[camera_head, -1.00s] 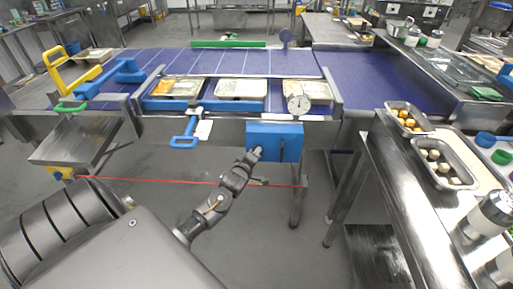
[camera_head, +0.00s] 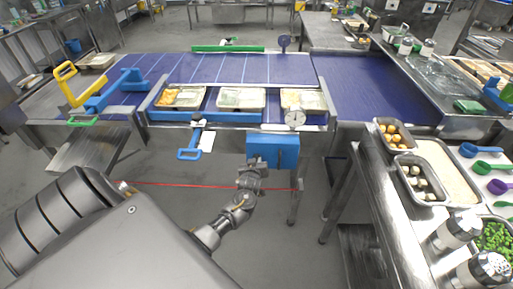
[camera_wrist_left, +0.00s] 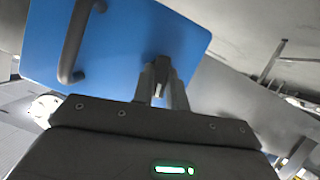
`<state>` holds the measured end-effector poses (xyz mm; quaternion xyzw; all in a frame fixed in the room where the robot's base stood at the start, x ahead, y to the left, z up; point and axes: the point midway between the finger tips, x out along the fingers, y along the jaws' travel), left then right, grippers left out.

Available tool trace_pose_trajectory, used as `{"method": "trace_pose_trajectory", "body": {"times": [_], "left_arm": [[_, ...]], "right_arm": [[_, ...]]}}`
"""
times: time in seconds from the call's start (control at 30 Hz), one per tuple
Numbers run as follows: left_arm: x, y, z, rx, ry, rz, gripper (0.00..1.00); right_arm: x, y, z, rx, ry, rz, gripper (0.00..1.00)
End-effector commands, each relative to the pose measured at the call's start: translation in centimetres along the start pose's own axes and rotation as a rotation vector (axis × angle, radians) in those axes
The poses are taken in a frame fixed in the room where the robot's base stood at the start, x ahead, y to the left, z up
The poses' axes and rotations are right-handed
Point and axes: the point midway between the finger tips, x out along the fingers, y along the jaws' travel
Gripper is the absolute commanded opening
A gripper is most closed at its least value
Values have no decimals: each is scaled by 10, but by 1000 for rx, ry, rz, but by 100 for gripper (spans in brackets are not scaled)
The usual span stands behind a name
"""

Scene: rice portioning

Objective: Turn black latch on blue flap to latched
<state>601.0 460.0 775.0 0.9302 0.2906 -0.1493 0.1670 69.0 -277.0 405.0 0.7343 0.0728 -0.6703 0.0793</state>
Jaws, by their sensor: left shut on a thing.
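The blue flap (camera_head: 284,150) hangs at the front of the conveyor, below the round dial. It fills the upper left of the left wrist view (camera_wrist_left: 125,45), with a grey bar handle (camera_wrist_left: 72,45) on it. My left gripper (camera_head: 256,167) is at the flap's lower left part in the head view. In the wrist view its fingers (camera_wrist_left: 161,88) are closed around the small black latch (camera_wrist_left: 159,66) near the flap's edge. The fingers hide most of the latch, so its exact angle cannot be told. My right gripper is in neither view.
A white dial (camera_head: 295,118) sits above the flap on the conveyor (camera_head: 230,68). A blue-handled tool (camera_head: 189,154) hangs to the left. A red line (camera_head: 200,185) runs low behind my arm. A steel table with trays (camera_head: 421,178) stands at right.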

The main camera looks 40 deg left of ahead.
Motion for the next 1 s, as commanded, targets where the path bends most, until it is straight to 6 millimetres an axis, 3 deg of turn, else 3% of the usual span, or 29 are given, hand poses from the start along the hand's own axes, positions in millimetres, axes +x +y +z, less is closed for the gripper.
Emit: {"method": "trace_pose_trajectory", "body": {"times": [0.43, 1.0], "left_arm": [[0, 4, -2, 196, 4, -78, 0], [0, 4, -2, 224, 6, -89, 0]], "right_arm": [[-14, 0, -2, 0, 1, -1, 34], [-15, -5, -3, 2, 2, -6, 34]]}}
